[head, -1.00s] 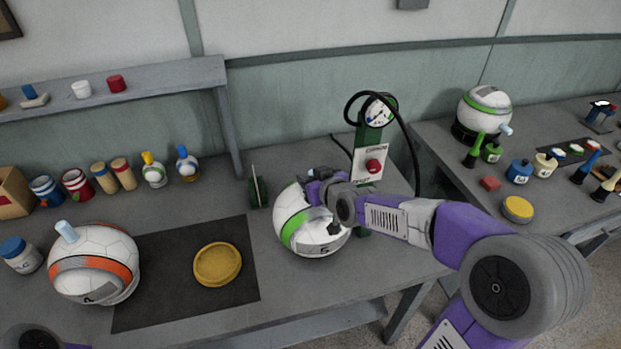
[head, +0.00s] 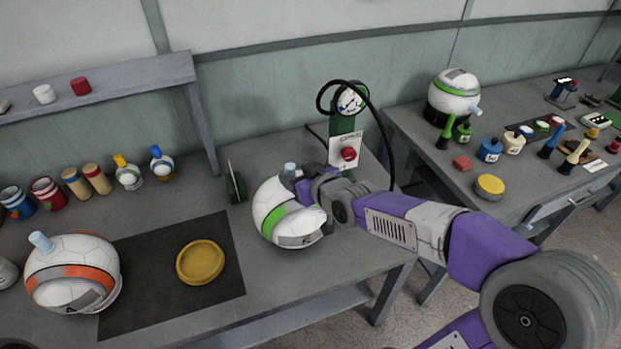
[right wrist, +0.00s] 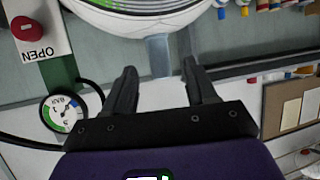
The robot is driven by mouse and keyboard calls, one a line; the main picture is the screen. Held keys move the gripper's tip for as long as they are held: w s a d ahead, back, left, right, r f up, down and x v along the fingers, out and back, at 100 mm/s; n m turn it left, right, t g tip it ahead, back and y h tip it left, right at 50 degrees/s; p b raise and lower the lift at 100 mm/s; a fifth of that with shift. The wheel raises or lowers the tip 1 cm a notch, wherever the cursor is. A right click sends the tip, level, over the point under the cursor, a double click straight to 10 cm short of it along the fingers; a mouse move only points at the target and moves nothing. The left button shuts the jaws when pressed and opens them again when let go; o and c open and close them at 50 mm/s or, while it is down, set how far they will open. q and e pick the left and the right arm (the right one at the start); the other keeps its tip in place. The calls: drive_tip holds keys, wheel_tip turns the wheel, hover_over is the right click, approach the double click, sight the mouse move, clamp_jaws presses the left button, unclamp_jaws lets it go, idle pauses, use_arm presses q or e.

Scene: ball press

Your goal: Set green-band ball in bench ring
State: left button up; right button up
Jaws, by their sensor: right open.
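A white ball with a green band (head: 287,222) rests on the near bench, right of the dark mat. Its pale-blue plug (head: 290,168) sticks up at the top. My right gripper (head: 303,188) is at the ball's upper right side, its fingertips partly hidden in the head view. In the right wrist view, my right gripper (right wrist: 160,82) is open and empty. The pale-blue plug (right wrist: 158,52) shows just beyond the fingers, under the ball (right wrist: 145,20). A yellow round dish with a raised rim (head: 201,262) lies on the mat. My left gripper is out of view.
A green gauge stand (head: 341,127) with a hose and red button stands behind the ball. An orange-band ball (head: 73,275) sits at left. Another green-band ball (head: 455,95) sits in a black ring (head: 436,117) on the right bench. The dark mat (head: 130,315) is clear around the dish.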

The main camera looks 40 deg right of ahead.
drive_tip(key=v, duration=0.6)
drive_tip(key=shift+p, duration=0.4)
drive_tip(key=shift+w, duration=0.1)
